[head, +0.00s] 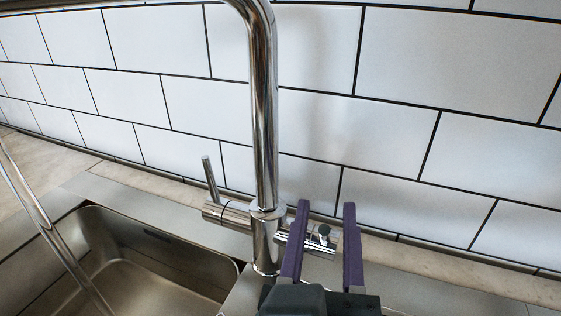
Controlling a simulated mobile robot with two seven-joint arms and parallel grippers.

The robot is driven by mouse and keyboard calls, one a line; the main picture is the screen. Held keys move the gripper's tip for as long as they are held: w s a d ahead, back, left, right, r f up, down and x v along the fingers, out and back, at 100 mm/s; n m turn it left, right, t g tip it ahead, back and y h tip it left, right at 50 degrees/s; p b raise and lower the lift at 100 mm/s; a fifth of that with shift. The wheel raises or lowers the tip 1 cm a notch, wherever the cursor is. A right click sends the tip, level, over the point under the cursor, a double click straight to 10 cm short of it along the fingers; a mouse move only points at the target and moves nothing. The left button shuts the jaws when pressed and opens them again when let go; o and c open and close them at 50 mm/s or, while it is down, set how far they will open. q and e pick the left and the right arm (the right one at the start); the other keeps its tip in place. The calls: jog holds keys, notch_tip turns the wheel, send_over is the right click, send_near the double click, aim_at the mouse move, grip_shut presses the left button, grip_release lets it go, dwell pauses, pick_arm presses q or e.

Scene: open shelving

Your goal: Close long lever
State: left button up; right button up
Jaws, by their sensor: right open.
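The long lever (210,180) is a thin chrome stick on the left side of the faucet body (233,214). It points up and leans slightly left. My right gripper (326,207) is open, with two purple fingers pointing up and away, to the right of the faucet column. The fingers are on either side of the faucet's short right arm and its small knob (324,231) in the picture; I cannot tell whether they touch it. The gripper is apart from the long lever, with the column between them. My left gripper is not in view.
The tall chrome faucet column (265,120) bends left at the top. A steel sink basin (150,262) lies at lower left. A white tiled wall (420,60) stands close behind. The area left of the lever is clear.

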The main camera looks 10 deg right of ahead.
jog(key=shift+x, duration=0.9)
grip_shut()
dwell(0.8)
